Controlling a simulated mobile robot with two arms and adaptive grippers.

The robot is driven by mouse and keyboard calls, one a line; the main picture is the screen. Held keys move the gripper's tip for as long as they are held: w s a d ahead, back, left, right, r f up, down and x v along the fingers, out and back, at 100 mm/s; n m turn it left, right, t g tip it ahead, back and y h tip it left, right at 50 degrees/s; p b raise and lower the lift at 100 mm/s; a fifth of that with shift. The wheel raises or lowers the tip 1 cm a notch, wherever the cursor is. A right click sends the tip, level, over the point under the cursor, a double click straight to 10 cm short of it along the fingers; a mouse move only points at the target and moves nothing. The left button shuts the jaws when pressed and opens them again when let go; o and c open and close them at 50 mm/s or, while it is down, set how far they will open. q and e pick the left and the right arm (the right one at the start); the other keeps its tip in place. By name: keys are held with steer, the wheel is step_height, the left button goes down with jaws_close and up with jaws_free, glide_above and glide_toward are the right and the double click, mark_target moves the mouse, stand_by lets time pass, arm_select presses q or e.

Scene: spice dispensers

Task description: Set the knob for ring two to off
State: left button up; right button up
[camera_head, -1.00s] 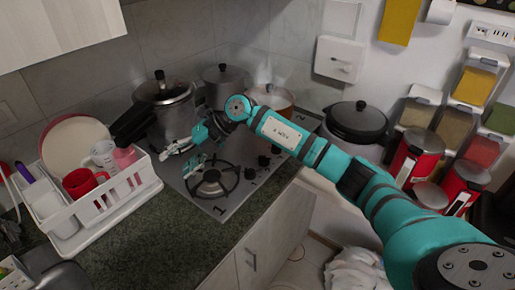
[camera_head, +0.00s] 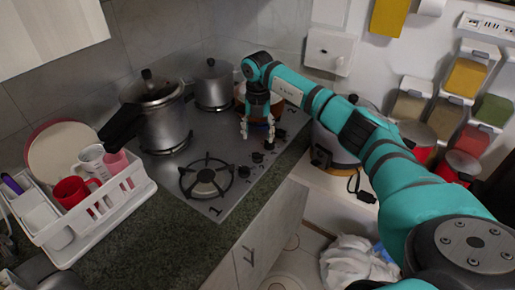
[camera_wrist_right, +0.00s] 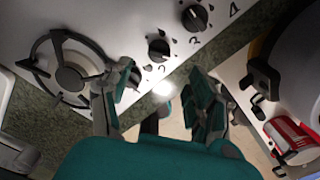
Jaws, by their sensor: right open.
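The stove (camera_head: 225,140) carries a row of black knobs along its right edge. In the head view, one knob (camera_head: 257,157) sits just below my right gripper (camera_head: 257,137), which points down with open, empty fingers. In the right wrist view, a knob (camera_wrist_right: 159,48) lies just beyond the open fingers (camera_wrist_right: 161,72). Another knob (camera_wrist_right: 133,77) is partly hidden by the left finger, and a further knob (camera_wrist_right: 195,17) is farther up. Numbers are printed beside the knobs, but I cannot tell surely which belongs to ring two. My left gripper is not in view.
A bare burner (camera_head: 206,178) is at the stove's front. A pressure cooker (camera_head: 162,115) and a grey pot (camera_head: 213,88) stand behind it. A dish rack (camera_head: 95,215) is at left. A cooker (camera_head: 335,145) and red canisters (camera_head: 417,140) are at right.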

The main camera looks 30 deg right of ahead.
mark_target(258, 153)
step_height(258, 153, down, 8)
steer(key=shift+f+p, duration=0.1)
steer(key=shift+p, duration=0.6)
steer(key=shift+c, duration=0.2)
steer(key=c, duration=1.1)
